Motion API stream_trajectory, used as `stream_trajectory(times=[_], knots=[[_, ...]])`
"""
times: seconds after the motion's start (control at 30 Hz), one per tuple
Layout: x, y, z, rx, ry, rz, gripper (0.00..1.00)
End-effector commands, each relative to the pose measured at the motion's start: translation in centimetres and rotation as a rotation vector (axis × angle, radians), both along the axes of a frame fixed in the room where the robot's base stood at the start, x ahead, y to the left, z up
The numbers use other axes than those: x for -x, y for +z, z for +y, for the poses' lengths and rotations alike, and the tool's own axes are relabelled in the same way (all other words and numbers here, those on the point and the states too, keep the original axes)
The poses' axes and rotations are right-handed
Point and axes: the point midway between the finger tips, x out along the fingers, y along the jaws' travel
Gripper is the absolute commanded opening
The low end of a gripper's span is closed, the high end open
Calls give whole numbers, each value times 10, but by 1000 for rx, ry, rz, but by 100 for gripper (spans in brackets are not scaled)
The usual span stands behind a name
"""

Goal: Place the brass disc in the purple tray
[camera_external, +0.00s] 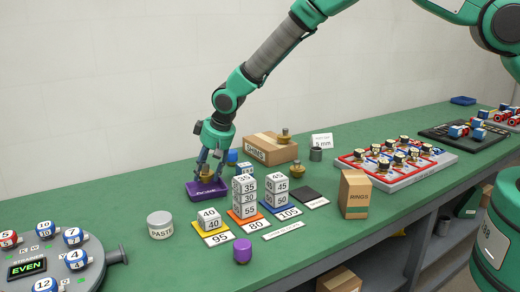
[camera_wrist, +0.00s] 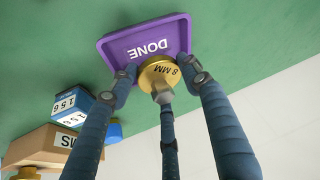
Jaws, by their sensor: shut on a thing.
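The purple tray (camera_external: 207,190) lies on the green bench, left of the middle. In the wrist view the tray (camera_wrist: 112,47) reads "DONE" upside down. The brass disc (camera_external: 208,172) is between the fingers of my gripper (camera_external: 208,168), over the tray. In the wrist view the brass disc (camera_wrist: 158,74) is marked "8 MM" and overlaps the tray's near edge. My gripper (camera_wrist: 162,84) is shut on it, with several dark fingers around it. I cannot tell whether the disc touches the tray.
A cardboard SHIMS box (camera_external: 268,148) with another brass piece (camera_external: 284,136) on top stands behind right. Stacked number cubes (camera_external: 244,195) stand close right of the tray. A paste tin (camera_external: 160,225) and purple pot (camera_external: 243,250) are nearer the front. The bench left of the tray is clear.

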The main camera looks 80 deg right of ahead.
Motion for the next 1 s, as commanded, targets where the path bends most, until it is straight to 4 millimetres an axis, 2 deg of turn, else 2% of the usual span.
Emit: stream_trajectory(times=[0.33, 0.7, 1.0], knots=[[0, -2, 0, 0, 0, 0, 18], [0, -35, 0, 1, 2, 0, 18], [0, -38, 0, 1, 1, -1, 18]])
